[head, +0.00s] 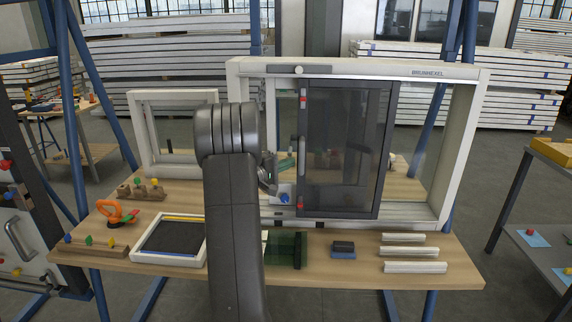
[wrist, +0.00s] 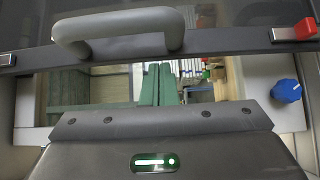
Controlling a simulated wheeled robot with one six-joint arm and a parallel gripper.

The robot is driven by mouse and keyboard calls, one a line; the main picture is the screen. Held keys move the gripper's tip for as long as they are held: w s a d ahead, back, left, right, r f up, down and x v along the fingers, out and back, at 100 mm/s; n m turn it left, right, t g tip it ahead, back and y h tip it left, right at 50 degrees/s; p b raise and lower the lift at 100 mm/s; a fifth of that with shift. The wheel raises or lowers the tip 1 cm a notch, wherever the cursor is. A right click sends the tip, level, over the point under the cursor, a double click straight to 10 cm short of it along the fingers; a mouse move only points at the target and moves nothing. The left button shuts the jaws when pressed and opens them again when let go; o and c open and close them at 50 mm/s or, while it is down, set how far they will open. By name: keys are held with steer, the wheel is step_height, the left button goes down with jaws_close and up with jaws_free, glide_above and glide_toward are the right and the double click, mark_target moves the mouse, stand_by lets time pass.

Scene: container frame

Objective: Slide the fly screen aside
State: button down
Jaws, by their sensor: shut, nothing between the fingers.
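The fly screen (head: 345,150) is a dark framed mesh panel standing upright in the white container frame (head: 462,150). A grey bar handle (head: 302,135) runs along its left stile, with red pieces above and below. In the wrist view the handle (wrist: 118,32) arches over the dark stile (wrist: 215,50), with a red piece (wrist: 303,30) at right. My gripper (head: 287,163) is just left of the stile. Its green fingers (wrist: 157,84) are together and empty, tips close to the stile's edge; I cannot tell whether they touch. My arm hides part of the frame's left side.
A blue knob (head: 285,198) sits at the frame's lower left, near my gripper. The workbench (head: 350,272) holds a dark green block (head: 287,250), a black-and-blue block (head: 343,250), white strips (head: 410,251), a framed dark pad (head: 172,238) and an orange clamp (head: 112,212).

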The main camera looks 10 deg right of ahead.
mark_target(362, 164)
steer(key=shift+d, duration=0.1)
steer(key=s+d+b, duration=0.2)
steer(key=d+b, duration=0.4)
steer(key=s+d+b, duration=0.2)
steer(key=d+b, duration=0.4)
steer(key=d, duration=0.1)
steer(key=s+d+b, duration=0.2)
steer(key=d+b, duration=0.4)
steer(key=d, duration=0.1)
steer(key=shift+d+f, duration=0.1)
steer(key=shift+f, duration=0.1)
steer(key=shift+s+d+r+b, duration=0.1)
steer(key=shift+s+d+b, duration=0.05)
steer(key=shift+d+b, duration=0.45)
steer(key=shift+d+r, duration=0.15)
steer(key=shift+r, duration=0.05)
steer(key=shift+s, duration=0.1)
